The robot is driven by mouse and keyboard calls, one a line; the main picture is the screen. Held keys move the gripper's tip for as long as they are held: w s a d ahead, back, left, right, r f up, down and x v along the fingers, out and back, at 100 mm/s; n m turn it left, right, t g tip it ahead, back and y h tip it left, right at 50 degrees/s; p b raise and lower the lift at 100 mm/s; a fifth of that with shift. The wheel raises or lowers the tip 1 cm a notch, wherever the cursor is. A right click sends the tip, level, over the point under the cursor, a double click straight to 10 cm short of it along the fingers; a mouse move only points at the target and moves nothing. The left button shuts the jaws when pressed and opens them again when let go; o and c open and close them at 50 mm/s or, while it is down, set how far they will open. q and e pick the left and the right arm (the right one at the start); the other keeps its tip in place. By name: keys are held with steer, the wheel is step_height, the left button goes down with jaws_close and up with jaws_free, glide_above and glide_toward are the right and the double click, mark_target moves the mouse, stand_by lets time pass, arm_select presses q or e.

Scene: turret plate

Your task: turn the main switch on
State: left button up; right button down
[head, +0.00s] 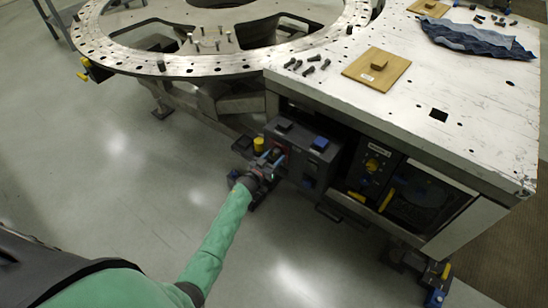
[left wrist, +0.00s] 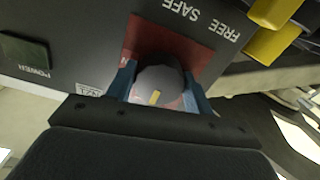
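The main switch appears to be the round dark grey knob (left wrist: 158,82) with a yellow mark, on a red plate (left wrist: 205,52) in the left wrist view. The words SAFE and FREE are printed beside the plate, upside down. A dark green POWER window (left wrist: 24,58) lies to the left. My left gripper (left wrist: 160,88) has its two blue fingers on either side of the knob; whether they press on it cannot be told. In the head view the left gripper (head: 273,157) is at the front of the grey control box (head: 298,139) and hides most of the knob. My right gripper is not in view.
A yellow knob (head: 259,144) stands just left of the switch, and a blue button (head: 320,143) is on top of the box. The white table (head: 455,85) overhangs behind. To the right is a panel with a yellow knob (head: 372,164). The floor in front is clear.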

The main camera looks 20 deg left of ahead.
arm_select(q)
steer(key=c, duration=0.3)
